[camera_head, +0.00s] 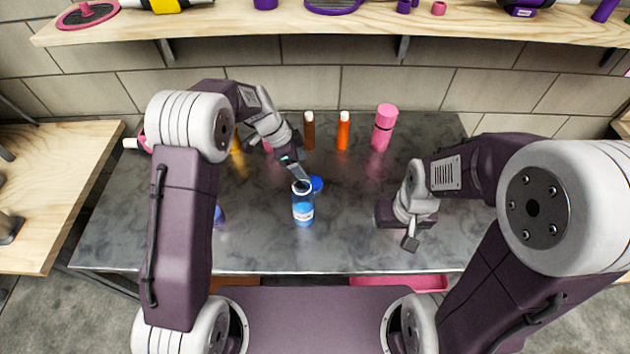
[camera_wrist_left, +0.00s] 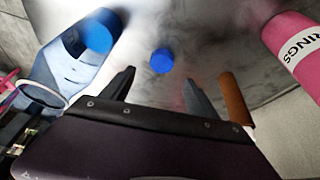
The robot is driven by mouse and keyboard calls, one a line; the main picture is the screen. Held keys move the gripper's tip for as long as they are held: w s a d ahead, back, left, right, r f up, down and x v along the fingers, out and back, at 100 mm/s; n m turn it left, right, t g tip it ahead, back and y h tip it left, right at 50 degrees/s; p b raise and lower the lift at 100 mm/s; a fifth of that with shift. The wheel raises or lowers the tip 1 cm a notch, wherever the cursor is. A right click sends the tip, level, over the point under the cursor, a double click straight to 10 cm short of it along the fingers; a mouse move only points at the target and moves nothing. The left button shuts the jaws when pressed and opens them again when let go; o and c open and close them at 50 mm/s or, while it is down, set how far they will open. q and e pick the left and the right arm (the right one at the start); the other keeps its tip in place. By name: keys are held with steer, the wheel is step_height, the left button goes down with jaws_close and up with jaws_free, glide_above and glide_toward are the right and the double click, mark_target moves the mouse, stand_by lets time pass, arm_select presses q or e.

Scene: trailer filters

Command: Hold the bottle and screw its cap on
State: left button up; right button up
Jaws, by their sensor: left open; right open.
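The bottle (camera_head: 303,207) stands upright on the grey table, clear with blue in it, a pale label and an uncapped mouth. In the left wrist view the bottle (camera_wrist_left: 70,72) is at the left, its mouth toward the camera. A blue cap (camera_head: 316,184) lies on the table just behind and right of the bottle. In the left wrist view this cap (camera_wrist_left: 162,61) shows beyond the gap between the fingertips. My left gripper (camera_head: 299,172) is open and empty, above the table beside the cap. My right gripper (camera_head: 407,240) is at the right, apart from the bottle, open.
Brown (camera_head: 309,131), orange (camera_head: 343,131) and pink (camera_head: 384,128) bottles stand at the back. A shelf (camera_head: 250,20) with items hangs above the back. A blue-purple object (camera_head: 219,215) is partly hidden by my left arm. The table front between my grippers is clear.

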mark_target(314, 181)
arm_select(q)
steer(key=x, duration=0.3)
steer(key=shift+s+a+f, duration=0.1)
steer(key=shift+f, duration=0.1)
steer(key=x, duration=0.1)
steer(key=p+x, duration=0.1)
steer(key=x, duration=0.3)
steer(key=shift+w+f, duration=0.1)
steer(key=shift+w, duration=0.2)
steer(key=shift+s, duration=0.1)
steer(key=c, duration=1.4)
